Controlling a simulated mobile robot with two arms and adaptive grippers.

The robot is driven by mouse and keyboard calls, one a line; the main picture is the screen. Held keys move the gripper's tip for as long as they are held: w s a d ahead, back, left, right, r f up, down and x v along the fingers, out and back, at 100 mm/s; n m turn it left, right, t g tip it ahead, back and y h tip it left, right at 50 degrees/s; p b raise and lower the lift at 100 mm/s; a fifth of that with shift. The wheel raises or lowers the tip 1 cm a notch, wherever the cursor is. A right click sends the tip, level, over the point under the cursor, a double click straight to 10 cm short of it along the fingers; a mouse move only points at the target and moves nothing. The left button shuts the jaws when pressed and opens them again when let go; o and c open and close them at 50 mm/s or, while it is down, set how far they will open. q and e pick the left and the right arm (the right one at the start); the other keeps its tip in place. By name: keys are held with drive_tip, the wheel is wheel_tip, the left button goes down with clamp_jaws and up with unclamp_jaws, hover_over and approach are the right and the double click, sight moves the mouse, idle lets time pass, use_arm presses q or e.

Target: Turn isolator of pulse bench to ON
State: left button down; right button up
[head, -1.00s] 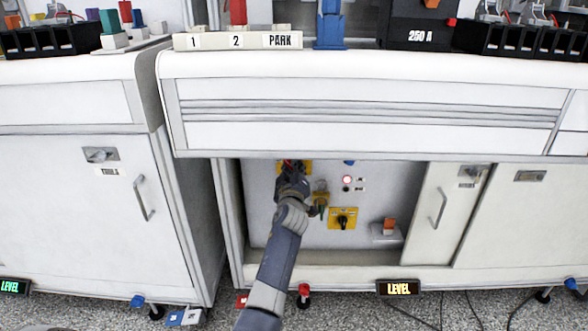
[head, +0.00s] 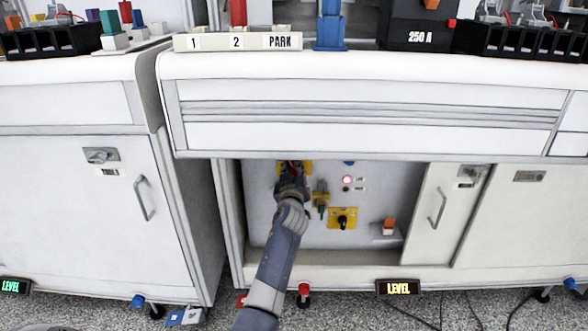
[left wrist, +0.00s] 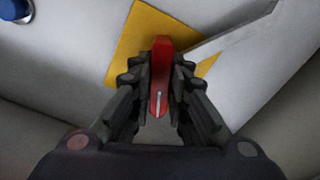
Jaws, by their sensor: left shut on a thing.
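The isolator is a red handle (left wrist: 161,78) on a yellow plate (left wrist: 138,40), in the left wrist view. In the head view the yellow plate (head: 308,167) shows at the top left of the open cabinet bay, mostly behind my gripper. My left gripper (left wrist: 160,88) is shut on the red handle, with a finger on each side of it. In the head view my left gripper (head: 292,170) reaches up into the bay. Its fingers hide most of the handle there. The right gripper is not in view.
Beside my gripper hangs a brass-coloured padlock-like piece (head: 320,197). A black knob on a yellow plate (head: 343,218), a lit red lamp (head: 347,180) and an orange block (head: 389,224) are to the right. The bench drawer front (head: 360,130) overhangs the bay.

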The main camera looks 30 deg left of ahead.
use_arm(q)
drive_tip(key=shift+f+m, duration=0.2)
drive_tip(key=shift+m, duration=0.1)
drive_tip(key=shift+m, duration=0.9)
drive_tip(key=shift+m, duration=0.4)
drive_tip(key=c, duration=2)
unclamp_jaws()
drive_tip(key=shift+m, duration=0.4)
drive_tip(key=o, duration=0.5)
drive_tip(key=shift+r, duration=0.1)
drive_tip(key=shift+o, duration=0.2)
drive_tip(key=shift+s+d, duration=0.1)
drive_tip(key=v, duration=1.2)
